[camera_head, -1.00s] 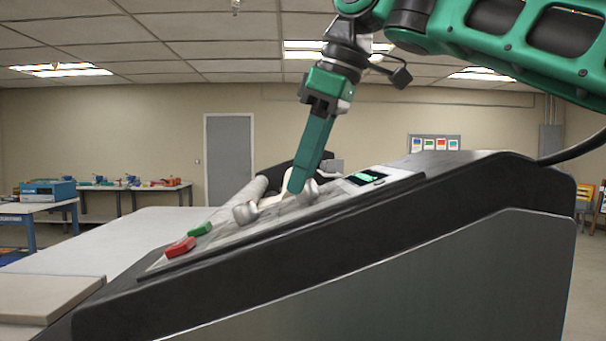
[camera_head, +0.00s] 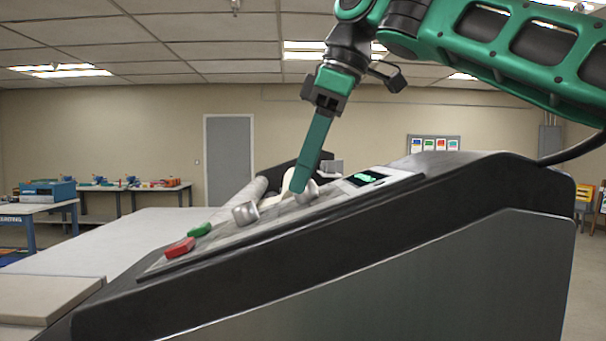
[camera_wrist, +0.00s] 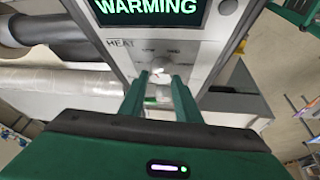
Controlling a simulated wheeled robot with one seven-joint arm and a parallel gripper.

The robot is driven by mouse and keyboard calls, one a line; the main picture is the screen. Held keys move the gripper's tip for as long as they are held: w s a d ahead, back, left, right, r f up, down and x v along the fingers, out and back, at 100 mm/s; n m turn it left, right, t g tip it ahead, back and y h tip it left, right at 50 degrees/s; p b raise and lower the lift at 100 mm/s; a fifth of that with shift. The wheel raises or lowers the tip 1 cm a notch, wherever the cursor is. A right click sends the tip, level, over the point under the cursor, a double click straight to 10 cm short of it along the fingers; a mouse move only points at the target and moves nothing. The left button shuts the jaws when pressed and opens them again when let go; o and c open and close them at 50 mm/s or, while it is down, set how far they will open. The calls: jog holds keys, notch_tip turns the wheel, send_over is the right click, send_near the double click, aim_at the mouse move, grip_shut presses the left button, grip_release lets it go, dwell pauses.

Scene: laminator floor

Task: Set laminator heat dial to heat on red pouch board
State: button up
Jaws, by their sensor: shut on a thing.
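The laminator's sloped control panel (camera_head: 225,240) fills the middle of the head view. The heat dial (camera_head: 307,194) is a silver knob just below the small display (camera_head: 367,178). My gripper (camera_head: 299,188) reaches down from above with its fingertips at this knob. In the wrist view, my gripper (camera_wrist: 158,80) is shut on the heat dial (camera_wrist: 158,70), one finger on each side. The label HEAT stands above it; smaller scale marks are too blurred to read. I cannot make out a red pouch board.
A second silver knob (camera_head: 245,213) sits lower on the panel, with a green button (camera_head: 199,230) and a red button (camera_head: 180,247) below it. A pale table (camera_head: 130,235) and a roll (camera_head: 246,192) lie beyond the laminator. A beige board (camera_head: 50,297) is at lower left.

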jog(key=shift+w+d+n+g, duration=0.15)
jog(key=shift+w+n+g, duration=0.1)
jog(key=shift+n+g, duration=0.2)
dwell(0.5)
jog(key=o, duration=1)
jog(key=shift+w+f, duration=0.2)
jog(key=shift+w, duration=0.05)
jog(key=shift+o, duration=0.2)
jog(key=shift+s, duration=0.2)
jog(key=shift+v, duration=3.7)
jog(key=shift+w+r, duration=0.15)
jog(key=shift+w, duration=0.05)
